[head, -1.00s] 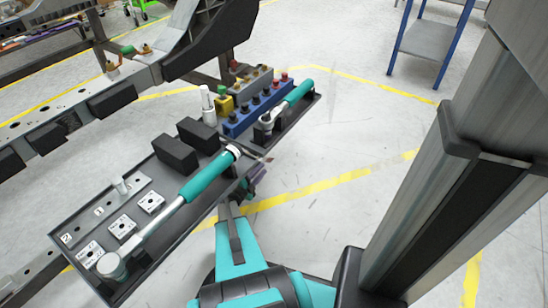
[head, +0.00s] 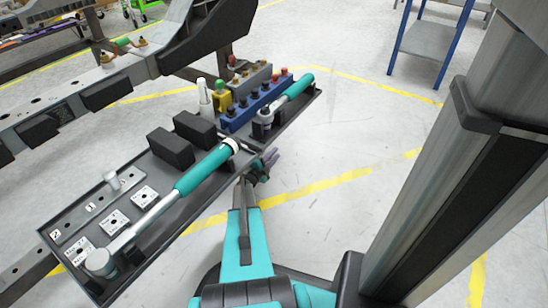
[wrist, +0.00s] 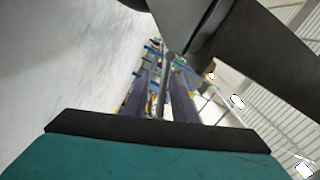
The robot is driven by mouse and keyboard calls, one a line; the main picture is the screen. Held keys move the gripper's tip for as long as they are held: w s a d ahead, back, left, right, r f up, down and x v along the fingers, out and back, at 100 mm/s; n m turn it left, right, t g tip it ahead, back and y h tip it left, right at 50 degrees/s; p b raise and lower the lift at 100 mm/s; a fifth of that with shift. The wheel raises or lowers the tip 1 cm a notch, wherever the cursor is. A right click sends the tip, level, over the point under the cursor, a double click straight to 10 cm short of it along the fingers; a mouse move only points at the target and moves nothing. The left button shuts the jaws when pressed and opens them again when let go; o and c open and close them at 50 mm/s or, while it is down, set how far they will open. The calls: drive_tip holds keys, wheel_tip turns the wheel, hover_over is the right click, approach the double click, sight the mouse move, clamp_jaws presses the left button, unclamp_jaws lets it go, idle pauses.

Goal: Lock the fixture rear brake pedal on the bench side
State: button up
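My gripper (head: 271,162) is at the end of my teal arm, just off the right edge of the black tool tray (head: 190,232). In the wrist view, its two purple fingers (wrist: 160,98) stand apart with a gap and nothing held between them. The fixture, a grey metal frame (head: 95,75) with black blocks, runs along the upper left in the head view. I cannot make out a brake pedal in either view. The lower parts of the fixture are largely hidden behind the tray or out of the picture.
The tray holds a teal-handled torque wrench (head: 205,168), a second teal-handled tool (head: 296,87), black blocks (head: 171,147) and a blue rack (head: 252,105). A blue-legged cart (head: 428,42) stands at the back right.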

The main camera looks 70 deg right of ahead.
drive_tip(key=shift+d, duration=0.2)
clamp_jaws()
drive_tip(key=shift+f, duration=0.1)
drive_tip(key=shift+s+a+f+m+b, duration=0.1)
drive_tip(key=shift+f+m+b, duration=0.25)
drive_tip(key=shift+m+b, duration=0.35)
drive_tip(key=shift+s+f+m+b, duration=0.1)
drive_tip(key=shift+f+m+b, duration=0.25)
drive_tip(key=shift+m+b, duration=0.35)
drive_tip(key=shift+f+m+b, duration=0.25)
drive_tip(key=shift+m+b, duration=0.15)
drive_tip(key=shift+m, duration=0.25)
drive_tip(key=shift+f+m+b, duration=0.25)
drive_tip(key=shift+m+b, duration=0.15)
drive_tip(key=shift+m, duration=0.25)
unclamp_jaws()
